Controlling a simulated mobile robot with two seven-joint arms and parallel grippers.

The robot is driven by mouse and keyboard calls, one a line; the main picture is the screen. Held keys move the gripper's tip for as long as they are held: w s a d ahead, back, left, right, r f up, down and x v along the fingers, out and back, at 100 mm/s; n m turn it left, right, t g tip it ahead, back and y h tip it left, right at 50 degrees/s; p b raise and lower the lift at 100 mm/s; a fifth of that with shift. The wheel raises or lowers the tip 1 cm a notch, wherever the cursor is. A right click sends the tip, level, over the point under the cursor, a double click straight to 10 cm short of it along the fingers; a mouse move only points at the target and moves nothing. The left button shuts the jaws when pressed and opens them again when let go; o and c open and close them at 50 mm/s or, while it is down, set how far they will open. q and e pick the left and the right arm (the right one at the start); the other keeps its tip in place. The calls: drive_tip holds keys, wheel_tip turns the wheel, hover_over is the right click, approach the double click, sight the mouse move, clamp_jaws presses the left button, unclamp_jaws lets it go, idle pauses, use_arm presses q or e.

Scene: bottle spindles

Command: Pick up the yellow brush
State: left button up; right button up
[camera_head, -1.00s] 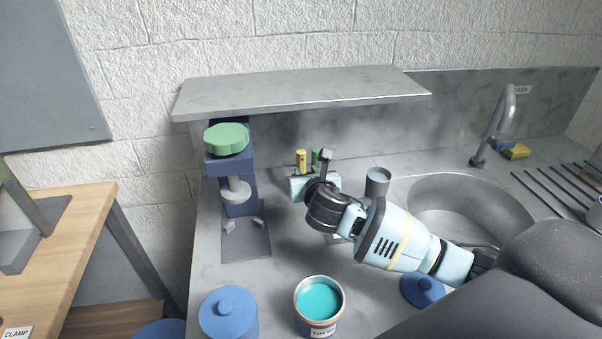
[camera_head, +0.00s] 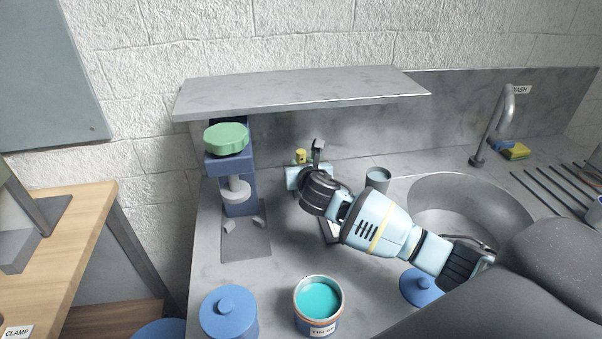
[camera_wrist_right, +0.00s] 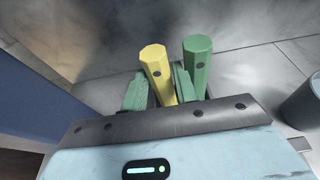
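The yellow brush (camera_head: 300,156) shows as an upright yellow handle at the back of the counter, under the shelf. In the right wrist view its handle (camera_wrist_right: 157,72) stands between the two green fingers of my right gripper (camera_wrist_right: 160,88). The fingers are apart, with a small dark gap on the handle's left side; the right finger looks very near it. A green handle (camera_wrist_right: 197,62) stands just right of the right finger, outside the grip. In the head view my gripper hides that green handle, and the brush's lower end is hidden. My left gripper is not in view.
A grey shelf (camera_head: 300,89) overhangs the back. A blue press with a green knob (camera_head: 226,139) stands left. A grey cup (camera_head: 377,180) is close right of my wrist. An open tin of teal paint (camera_head: 318,300) and a blue lidded pot (camera_head: 229,314) stand in front. The sink (camera_head: 460,208) is right.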

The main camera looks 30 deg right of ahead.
clamp_jaws()
drive_tip(key=shift+r, duration=0.1)
drive_tip(key=shift+s+r, duration=0.15)
wheel_tip(320, 180, up, 7)
drive_tip(key=s+a, duration=0.2)
drive_tip(key=s, duration=0.7)
drive_tip(key=s+a, duration=0.3)
drive_tip(key=s, duration=0.7)
drive_tip(key=shift+f, duration=0.25)
